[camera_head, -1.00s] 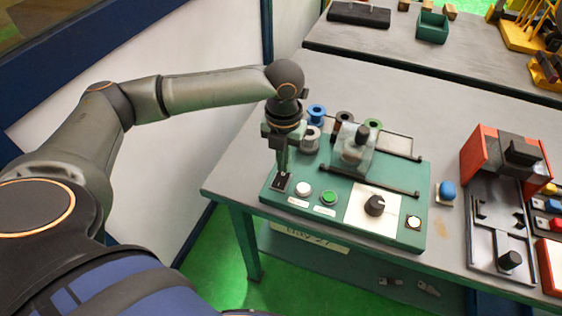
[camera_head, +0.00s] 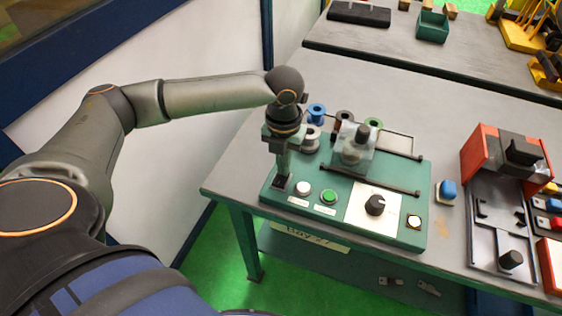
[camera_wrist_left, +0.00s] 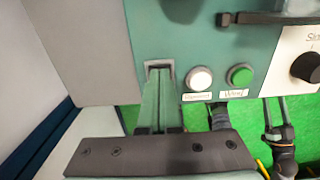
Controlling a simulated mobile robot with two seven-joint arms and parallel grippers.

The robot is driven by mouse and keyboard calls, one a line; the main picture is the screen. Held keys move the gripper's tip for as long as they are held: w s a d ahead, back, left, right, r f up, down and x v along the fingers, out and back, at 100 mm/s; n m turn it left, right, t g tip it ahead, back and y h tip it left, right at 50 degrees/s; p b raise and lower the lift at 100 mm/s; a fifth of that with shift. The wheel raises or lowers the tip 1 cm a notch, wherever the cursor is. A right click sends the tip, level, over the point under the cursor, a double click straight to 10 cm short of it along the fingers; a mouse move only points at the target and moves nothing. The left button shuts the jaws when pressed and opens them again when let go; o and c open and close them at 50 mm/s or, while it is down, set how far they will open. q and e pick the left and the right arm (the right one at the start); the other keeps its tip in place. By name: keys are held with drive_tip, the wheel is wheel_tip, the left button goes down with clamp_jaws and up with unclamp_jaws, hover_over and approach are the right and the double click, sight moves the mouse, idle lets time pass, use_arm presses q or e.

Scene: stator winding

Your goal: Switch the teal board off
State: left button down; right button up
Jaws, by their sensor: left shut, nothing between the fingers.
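The teal board (camera_head: 330,226) lies on the grey table near its front left corner. A black switch (camera_head: 278,184) sits at the board's front left corner, and its light frame (camera_wrist_left: 161,63) shows in the left wrist view. My left gripper (camera_head: 283,177) is shut, points down and has nothing between its fingers. Its fingertips (camera_wrist_left: 160,74) are at the switch and hide most of it, so I cannot tell the switch's position or whether they touch it.
Right of the switch are a white button (camera_head: 303,188), a green button (camera_head: 328,196) and a black dial (camera_head: 375,205). Spools (camera_head: 317,113) and a clear guard (camera_head: 353,150) stand behind. A blue button (camera_head: 448,188) and a red-black fixture (camera_head: 500,150) are to the right.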

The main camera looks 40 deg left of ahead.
use_arm(q)
wheel_tip(320, 180, up, 3)
drive_tip(key=p, duration=0.3)
drive_tip(key=shift+f+p, duration=0.1)
drive_tip(key=shift+p, duration=0.25)
drive_tip(key=shift+r+p, duration=0.65)
drive_tip(key=shift+r, duration=1.45)
